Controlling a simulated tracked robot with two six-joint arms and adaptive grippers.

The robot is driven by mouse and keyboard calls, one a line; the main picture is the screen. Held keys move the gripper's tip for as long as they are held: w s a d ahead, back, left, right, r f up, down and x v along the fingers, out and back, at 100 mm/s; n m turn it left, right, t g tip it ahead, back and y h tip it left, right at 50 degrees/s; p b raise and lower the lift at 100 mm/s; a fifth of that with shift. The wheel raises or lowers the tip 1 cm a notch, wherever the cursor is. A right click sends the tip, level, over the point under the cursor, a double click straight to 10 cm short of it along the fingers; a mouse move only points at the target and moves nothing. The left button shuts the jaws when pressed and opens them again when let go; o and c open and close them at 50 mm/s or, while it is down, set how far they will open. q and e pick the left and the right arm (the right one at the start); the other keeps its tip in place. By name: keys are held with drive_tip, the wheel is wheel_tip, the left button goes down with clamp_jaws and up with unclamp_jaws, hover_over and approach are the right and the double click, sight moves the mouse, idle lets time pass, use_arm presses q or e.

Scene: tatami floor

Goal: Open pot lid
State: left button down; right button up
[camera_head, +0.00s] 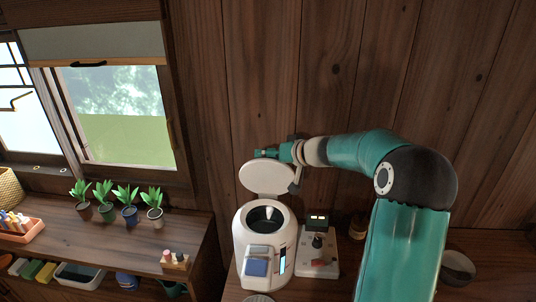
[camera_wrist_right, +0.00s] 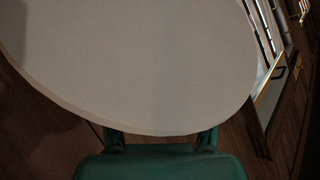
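The white pot (camera_head: 244,228) stands on the wooden counter, and its dark round opening shows. Its white oval lid (camera_head: 262,180) stands raised, tilted up at the back of the pot. My right gripper (camera_head: 279,168) is at the upper right of the lid, its fingers spread wide apart. In the right wrist view the pale lid (camera_wrist_right: 140,60) fills most of the picture. The teal gripper fingers (camera_wrist_right: 162,138) show apart below its edge, with their tips hidden by it. I cannot tell whether they touch the lid. My left gripper is not in view.
A grey-white device (camera_head: 318,262) with a dark display stands right of the pot. A dark bowl (camera_head: 458,267) is farther right. Several potted plants (camera_head: 129,212) line the left shelf below the window (camera_head: 120,115). A wooden wall (camera_head: 285,70) rises close behind the pot.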

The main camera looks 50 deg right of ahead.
drive_tip(key=shift+w+r, duration=0.1)
drive_tip(key=shift+w, duration=0.05)
idle(0.6)
drive_tip(key=v, duration=1.2)
idle(0.3)
